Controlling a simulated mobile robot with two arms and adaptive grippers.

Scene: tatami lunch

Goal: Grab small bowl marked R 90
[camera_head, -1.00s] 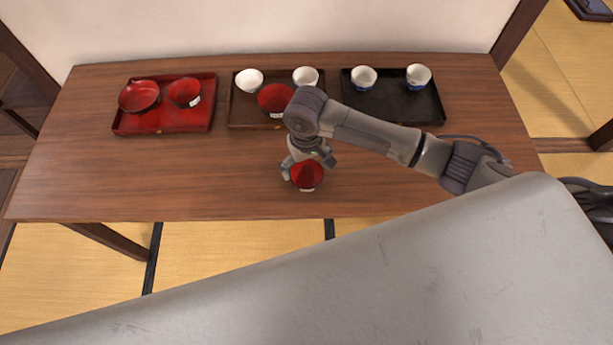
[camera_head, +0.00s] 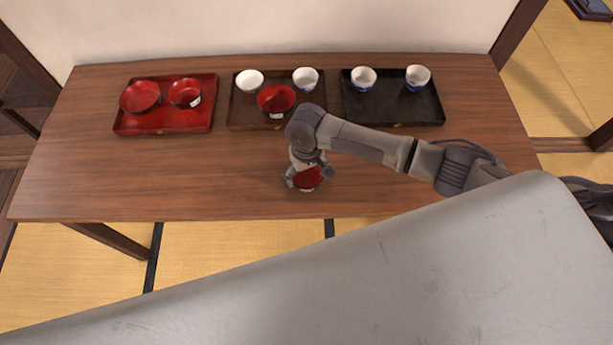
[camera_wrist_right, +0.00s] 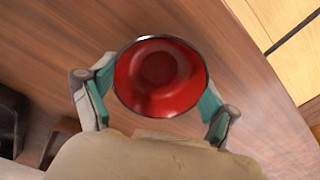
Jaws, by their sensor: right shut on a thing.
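A small red bowl (camera_head: 307,179) with a dark outside stands near the front edge of the wooden table, in the middle. My right gripper (camera_head: 308,180) is over it, shut on it, with a finger on either side. In the right wrist view the bowl (camera_wrist_right: 160,78) shows its empty red inside, and the teal finger pads of the right gripper (camera_wrist_right: 157,100) lie against its rim on both sides. No marking on this bowl can be read. My left gripper is not in view.
A red tray (camera_head: 150,128) holds two red bowls at the left. A brown tray (camera_head: 240,120) holds two white cups and a red bowl (camera_head: 276,98). A black tray (camera_head: 400,112) holds two white and blue cups. The left front of the wooden table (camera_head: 150,180) is clear.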

